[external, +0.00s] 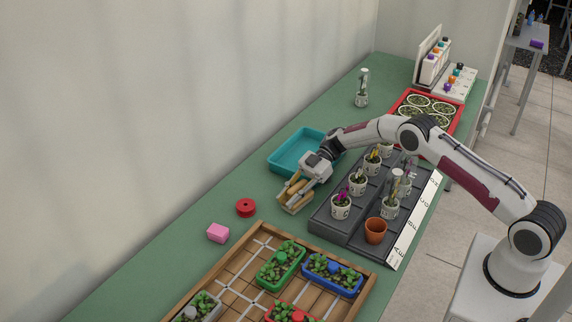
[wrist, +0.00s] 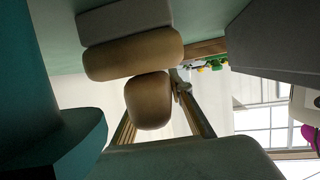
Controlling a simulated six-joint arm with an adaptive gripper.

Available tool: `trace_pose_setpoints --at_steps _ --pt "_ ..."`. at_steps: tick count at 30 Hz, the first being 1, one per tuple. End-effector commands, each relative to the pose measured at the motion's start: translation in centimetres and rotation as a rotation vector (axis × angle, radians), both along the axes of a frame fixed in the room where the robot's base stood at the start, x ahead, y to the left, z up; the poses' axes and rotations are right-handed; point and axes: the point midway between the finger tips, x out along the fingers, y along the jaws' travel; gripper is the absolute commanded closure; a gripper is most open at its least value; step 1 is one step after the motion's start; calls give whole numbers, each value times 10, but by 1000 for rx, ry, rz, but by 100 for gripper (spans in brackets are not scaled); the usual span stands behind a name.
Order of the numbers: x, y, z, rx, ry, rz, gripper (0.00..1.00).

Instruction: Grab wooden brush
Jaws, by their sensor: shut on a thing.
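The wooden brush (wrist: 133,53) has a tan rounded wooden body with a grey strip along one side, and a rounded tan part stands out toward the camera in the wrist view. My gripper (external: 291,200) is shut on the brush, which shows as tan wood (external: 294,190) between the fingers in the external view. The gripper is low over the green bench, between the teal tray and the dark plant rack. The fingers hide part of the brush, and I cannot tell whether it touches the bench.
The teal tray (external: 284,165) is just behind my gripper. The dark rack (external: 326,220) with potted orchids and a terracotta pot (external: 375,231) is to the right. A red ring (external: 246,208), pink block (external: 218,233) and wooden planter tray (external: 201,288) are nearer the front.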

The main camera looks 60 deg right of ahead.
Motion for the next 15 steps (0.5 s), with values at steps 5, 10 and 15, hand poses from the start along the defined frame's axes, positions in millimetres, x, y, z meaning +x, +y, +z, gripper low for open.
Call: trace_pose_setpoints --at_steps 5,10,15 --pt "0 0 6 0 -1 0 100" --pt "0 0 19 0 -2 1 100" --pt "0 0 42 -1 -3 1 100"
